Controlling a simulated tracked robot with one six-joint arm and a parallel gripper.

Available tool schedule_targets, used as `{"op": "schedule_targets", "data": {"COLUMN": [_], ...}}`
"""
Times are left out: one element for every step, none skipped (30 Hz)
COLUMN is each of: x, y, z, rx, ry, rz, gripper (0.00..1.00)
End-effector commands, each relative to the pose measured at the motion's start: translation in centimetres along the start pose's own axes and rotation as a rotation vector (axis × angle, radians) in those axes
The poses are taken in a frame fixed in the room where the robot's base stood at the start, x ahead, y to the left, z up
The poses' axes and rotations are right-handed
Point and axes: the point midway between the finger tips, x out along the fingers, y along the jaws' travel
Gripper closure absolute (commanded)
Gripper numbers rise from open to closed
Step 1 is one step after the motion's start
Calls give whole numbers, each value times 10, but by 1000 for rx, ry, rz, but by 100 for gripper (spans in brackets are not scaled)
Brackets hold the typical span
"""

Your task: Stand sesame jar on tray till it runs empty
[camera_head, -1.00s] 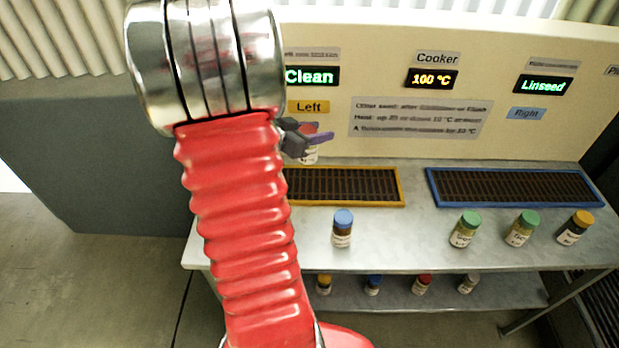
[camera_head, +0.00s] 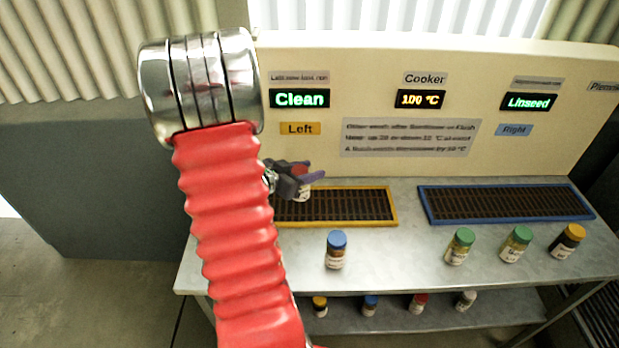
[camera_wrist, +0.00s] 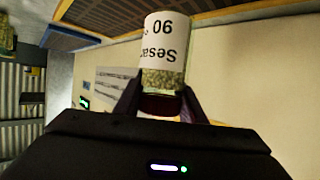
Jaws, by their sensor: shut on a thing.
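My gripper (camera_head: 311,173) is shut on the sesame jar (camera_head: 303,191), which has a red lid and a white label. In the wrist view the jar (camera_wrist: 166,50) sits between the two dark fingers, its label reading "Sesa..." and "90", with pale seeds showing through the glass. In the head view the jar is in front of or over the left end of the yellow-rimmed tray (camera_head: 352,223); I cannot tell whether it touches the tray. The blue-rimmed tray (camera_head: 425,205) is to the right and empty.
A blue-lidded jar (camera_head: 336,250), two green-lidded jars (camera_head: 460,246) and a yellow-lidded jar (camera_head: 567,242) stand on the bench front. Several jars stand on the lower shelf (camera_head: 395,318). The panel displays read "Clean" (camera_head: 299,98), "100 °C" (camera_head: 419,100) and "Linseed" (camera_head: 529,102).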

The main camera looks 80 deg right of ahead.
Motion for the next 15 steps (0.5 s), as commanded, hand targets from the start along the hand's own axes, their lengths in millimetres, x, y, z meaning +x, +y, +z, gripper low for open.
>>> {"op": "schedule_targets", "data": {"x": [2, 4, 5, 7, 8, 10, 11, 12, 13, 13, 13, 14, 14, 14, 14], "y": [0, 0, 0, 0, 0, 0, 0, 0, 0, 0, 0, 0, 0, 0, 0], "z": [6, 9, 14, 17, 20, 24, 27, 29, 31, 32, 32, 33, 33, 32, 32], "rx": [-5, -4, -4, -5, -4, -4, -4, -4, -2, -1, -1, -1, 0, 0, 0], "ry": [-1, -1, -2, -2, -2, -2, -2, -2, -1, -1, 0, 0, 0, 0, 0], "rz": [1, 1, 1, 2, 2, 1, 1, 1, 1, 1, 1, 1, 0, 0, 0], "gripper": [100, 100, 100, 100, 100, 100, 100, 100, 100, 100, 100, 100, 100, 100, 100]}}
